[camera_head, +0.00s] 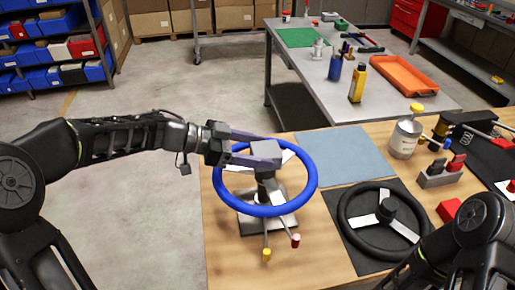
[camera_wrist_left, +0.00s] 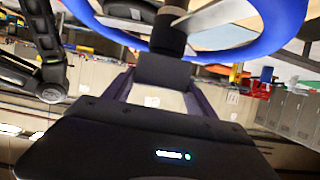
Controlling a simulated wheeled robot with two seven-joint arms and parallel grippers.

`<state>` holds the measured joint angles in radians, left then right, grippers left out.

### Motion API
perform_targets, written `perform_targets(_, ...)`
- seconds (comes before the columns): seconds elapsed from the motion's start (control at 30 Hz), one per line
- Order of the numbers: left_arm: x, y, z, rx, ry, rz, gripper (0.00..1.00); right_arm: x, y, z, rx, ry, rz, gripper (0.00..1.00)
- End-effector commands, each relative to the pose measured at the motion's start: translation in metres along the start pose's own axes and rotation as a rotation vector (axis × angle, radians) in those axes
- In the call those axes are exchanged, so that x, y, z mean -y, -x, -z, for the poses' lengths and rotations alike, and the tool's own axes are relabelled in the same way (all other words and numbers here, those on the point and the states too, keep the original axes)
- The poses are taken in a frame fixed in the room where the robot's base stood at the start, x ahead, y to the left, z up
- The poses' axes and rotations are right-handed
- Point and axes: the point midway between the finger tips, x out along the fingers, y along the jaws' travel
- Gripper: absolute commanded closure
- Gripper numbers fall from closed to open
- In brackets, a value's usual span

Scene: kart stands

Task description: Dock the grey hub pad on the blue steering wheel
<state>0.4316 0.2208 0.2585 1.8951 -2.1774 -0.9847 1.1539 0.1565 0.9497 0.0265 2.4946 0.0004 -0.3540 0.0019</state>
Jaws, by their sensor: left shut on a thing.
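The blue steering wheel (camera_head: 309,190) sits tilted on a grey stand (camera_head: 250,222) on the wooden bench, with pale spokes and a dark hub (camera_head: 266,173). My left gripper (camera_head: 262,157) reaches in over its rim from the left. Its two fingers are shut on the grey hub pad (camera_head: 265,148), just above the wheel's middle. In the left wrist view the pad (camera_wrist_left: 165,70) lies between the fingers, close to the dark hub (camera_wrist_left: 168,35). I cannot tell whether pad and hub touch. The blue rim (camera_wrist_left: 270,35) arches around them. My right gripper is out of view.
A black steering wheel (camera_head: 346,224) lies on a dark mat to the right. A blue-grey mat (camera_head: 345,155) behind is bare. A can with a yellow lid (camera_head: 404,138) and a red block (camera_head: 449,210) stand further right. Two levers (camera_head: 295,240) stick out below the blue wheel.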

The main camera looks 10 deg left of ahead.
Motion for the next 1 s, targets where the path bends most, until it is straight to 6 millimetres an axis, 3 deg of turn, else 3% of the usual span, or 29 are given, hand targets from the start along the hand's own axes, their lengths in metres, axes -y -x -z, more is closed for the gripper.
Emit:
perform_targets(0.2, 0.000, -0.002, -0.004, 0.000, 0.001, -0.001, 0.98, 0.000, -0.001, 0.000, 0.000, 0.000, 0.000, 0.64)
perform_targets(0.23, 0.000, -0.002, -0.004, 0.000, 0.001, 0.000, 0.33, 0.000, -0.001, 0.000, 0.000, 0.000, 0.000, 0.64)
perform_targets(0.3, 0.000, -0.002, -0.004, 0.000, 0.000, 0.000, 0.28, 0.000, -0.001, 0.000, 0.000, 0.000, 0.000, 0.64)
perform_targets(0.7, 0.000, -0.002, -0.004, 0.000, 0.000, 0.000, 0.26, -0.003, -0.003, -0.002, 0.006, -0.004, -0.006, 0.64)
perform_targets(1.0, 0.000, 0.024, -0.001, 0.001, 0.002, 0.002, 0.26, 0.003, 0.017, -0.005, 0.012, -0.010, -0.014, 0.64)
